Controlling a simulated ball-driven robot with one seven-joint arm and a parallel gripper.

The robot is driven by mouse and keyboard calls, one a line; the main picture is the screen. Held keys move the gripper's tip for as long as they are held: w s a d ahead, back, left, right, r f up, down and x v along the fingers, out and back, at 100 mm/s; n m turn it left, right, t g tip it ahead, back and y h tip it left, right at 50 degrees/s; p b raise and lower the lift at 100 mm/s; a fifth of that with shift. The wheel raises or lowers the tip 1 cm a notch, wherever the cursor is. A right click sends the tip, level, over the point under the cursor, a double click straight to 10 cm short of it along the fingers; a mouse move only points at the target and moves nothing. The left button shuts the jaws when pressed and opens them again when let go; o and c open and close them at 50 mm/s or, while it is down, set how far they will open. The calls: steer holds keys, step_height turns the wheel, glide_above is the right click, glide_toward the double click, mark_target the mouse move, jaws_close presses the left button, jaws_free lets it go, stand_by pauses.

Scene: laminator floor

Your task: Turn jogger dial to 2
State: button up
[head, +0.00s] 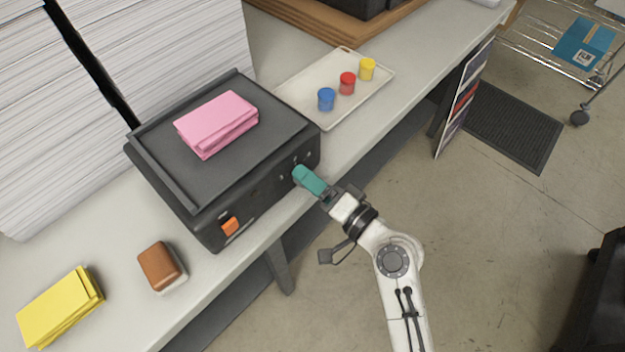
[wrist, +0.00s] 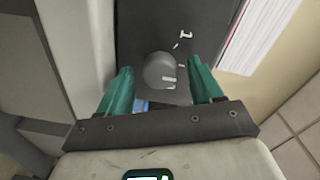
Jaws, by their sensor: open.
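The jogger (head: 250,190) is a dark box on the table with a pink paper stack (head: 215,122) on its top. Its round grey dial (wrist: 160,72) shows in the wrist view, on the dark front panel, with a pale mark on it. White marks, one like a 1, stand on the panel around the dial. My gripper (wrist: 163,84) is open, with its teal fingers on either side of the dial; I cannot tell whether they touch it. In the head view my gripper (head: 302,174) is at the jogger's front face and hides the dial.
An orange switch (head: 229,226) sits on the jogger's front. A tray (head: 300,88) with blue, red and yellow jars stands behind it. A brown-and-white block (head: 161,266) and a yellow paper stack (head: 60,306) lie at the left. Tall white paper stacks (head: 180,40) stand behind.

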steer(key=b+v, duration=0.2)
steer(key=v, duration=0.9)
steer(key=shift+b, duration=0.4)
steer(key=shift+f, duration=0.1)
